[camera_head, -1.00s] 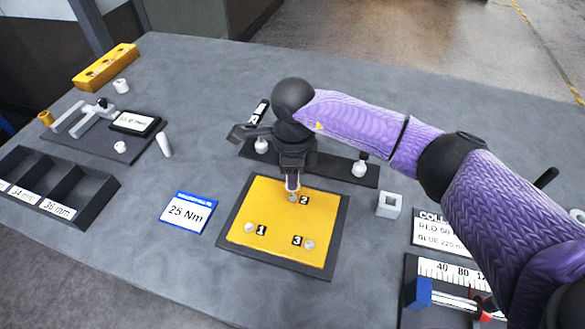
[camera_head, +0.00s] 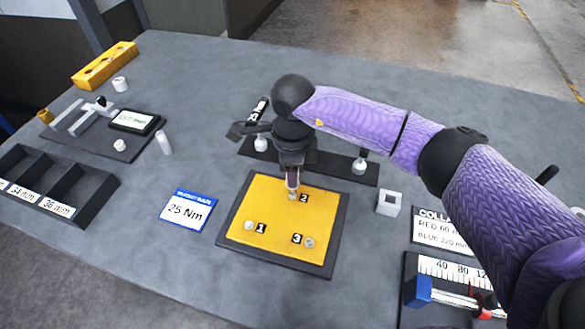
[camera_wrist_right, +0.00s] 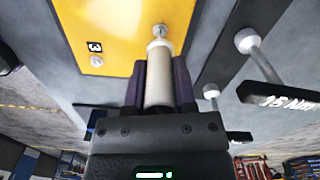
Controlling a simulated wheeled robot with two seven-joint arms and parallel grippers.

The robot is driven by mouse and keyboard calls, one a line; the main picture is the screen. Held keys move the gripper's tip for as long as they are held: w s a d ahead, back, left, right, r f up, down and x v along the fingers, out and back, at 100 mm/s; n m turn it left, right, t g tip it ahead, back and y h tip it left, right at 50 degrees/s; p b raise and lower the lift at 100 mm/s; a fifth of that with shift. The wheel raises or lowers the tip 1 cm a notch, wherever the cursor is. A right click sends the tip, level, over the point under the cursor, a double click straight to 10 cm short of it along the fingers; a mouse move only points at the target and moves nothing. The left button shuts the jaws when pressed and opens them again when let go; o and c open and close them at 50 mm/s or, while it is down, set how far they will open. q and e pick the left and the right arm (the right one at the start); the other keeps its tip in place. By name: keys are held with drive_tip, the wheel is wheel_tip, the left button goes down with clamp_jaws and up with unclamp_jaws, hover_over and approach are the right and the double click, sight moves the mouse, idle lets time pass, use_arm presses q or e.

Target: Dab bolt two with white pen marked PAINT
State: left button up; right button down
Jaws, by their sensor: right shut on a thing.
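My right gripper (camera_head: 292,180) is over the far part of the yellow plate (camera_head: 270,222). It is shut on a white pen (camera_wrist_right: 158,78), which sticks out between the dark fingers in the wrist view. No lettering on the pen is visible. The pen's far end is at or just over bolt two (camera_wrist_right: 160,31); I cannot tell whether they touch. Bolt two (camera_head: 292,196) is partly covered by the gripper in the head view, beside its "2" label. Bolts one (camera_head: 249,225) and three (camera_head: 308,243) are uncovered. My left gripper is not in view.
A dark rack strip (camera_head: 330,165) with white-ended tools is behind the plate. A "25 Nm" card (camera_head: 188,211) lies left, a grey square block (camera_head: 389,202) right. A white cylinder (camera_head: 163,143) is by the gauge board. Black bins (camera_head: 85,197) are far left.

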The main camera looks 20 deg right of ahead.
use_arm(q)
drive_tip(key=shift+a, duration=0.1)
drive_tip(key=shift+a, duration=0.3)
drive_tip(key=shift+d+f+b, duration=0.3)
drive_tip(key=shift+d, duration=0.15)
use_arm(e)
drive_tip(key=shift+f, duration=0.3)
drive_tip(key=shift+f, duration=0.1)
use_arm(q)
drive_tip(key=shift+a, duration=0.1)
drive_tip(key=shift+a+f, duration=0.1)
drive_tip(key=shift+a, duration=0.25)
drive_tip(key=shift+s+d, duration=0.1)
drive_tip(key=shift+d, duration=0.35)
use_arm(e)
drive_tip(key=shift+f, duration=0.1)
